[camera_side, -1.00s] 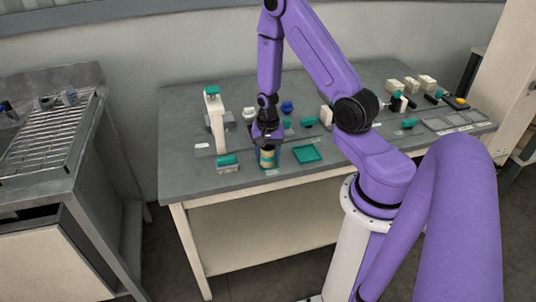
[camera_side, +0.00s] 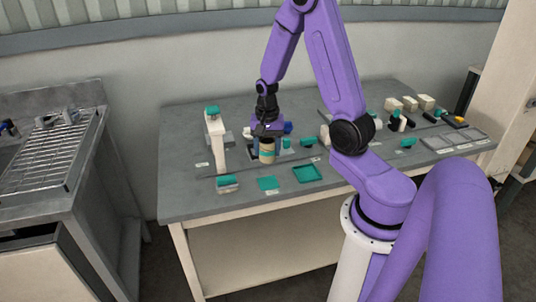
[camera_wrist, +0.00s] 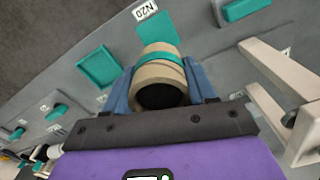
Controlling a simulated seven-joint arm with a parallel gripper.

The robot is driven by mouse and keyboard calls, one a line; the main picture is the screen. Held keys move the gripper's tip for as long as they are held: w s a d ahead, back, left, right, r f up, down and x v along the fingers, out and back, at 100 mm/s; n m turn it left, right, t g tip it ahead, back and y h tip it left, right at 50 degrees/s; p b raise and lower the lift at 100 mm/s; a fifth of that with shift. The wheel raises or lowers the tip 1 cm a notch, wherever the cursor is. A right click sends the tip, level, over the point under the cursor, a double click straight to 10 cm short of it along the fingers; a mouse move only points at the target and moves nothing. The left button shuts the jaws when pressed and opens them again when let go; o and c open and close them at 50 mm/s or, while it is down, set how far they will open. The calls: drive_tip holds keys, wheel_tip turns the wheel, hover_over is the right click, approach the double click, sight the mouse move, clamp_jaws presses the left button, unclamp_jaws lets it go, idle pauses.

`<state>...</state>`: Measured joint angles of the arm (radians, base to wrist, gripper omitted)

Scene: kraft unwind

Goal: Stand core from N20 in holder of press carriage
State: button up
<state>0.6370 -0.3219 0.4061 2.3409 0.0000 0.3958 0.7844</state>
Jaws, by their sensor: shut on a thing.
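A tan cardboard core with a teal band (camera_side: 267,152) is held in my gripper (camera_side: 267,137), clear of the table. In the wrist view the core (camera_wrist: 160,66) sits between the two blue fingers (camera_wrist: 160,88), its dark open end towards the camera. The N20 label (camera_wrist: 147,10) lies beside a bare teal square pad (camera_side: 267,183) at the table's front. The white press frame with a teal top (camera_side: 215,135) stands left of my gripper. Its white bars (camera_wrist: 280,70) show at right in the wrist view. I cannot make out the holder of its carriage clearly.
A teal tray (camera_side: 307,174) lies right of the pad. A teal-topped block (camera_side: 227,184) stands at the front left. Cream blocks (camera_side: 410,103) stand far right. Bare table lies along the front left edge.

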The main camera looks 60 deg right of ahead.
drive_tip(key=w+d, duration=0.9)
drive_tip(key=d, duration=0.2)
drive_tip(key=shift+w+a+f, duration=0.1)
drive_tip(key=shift+a+f, duration=0.05)
drive_tip(key=shift+f, duration=2.2)
drive_tip(key=shift+f, duration=1.25)
idle(0.5)
drive_tip(key=o, duration=1.4)
drive_tip(key=shift+r, duration=0.1)
wheel_tip(320, 180, up, 8)
idle(0.4)
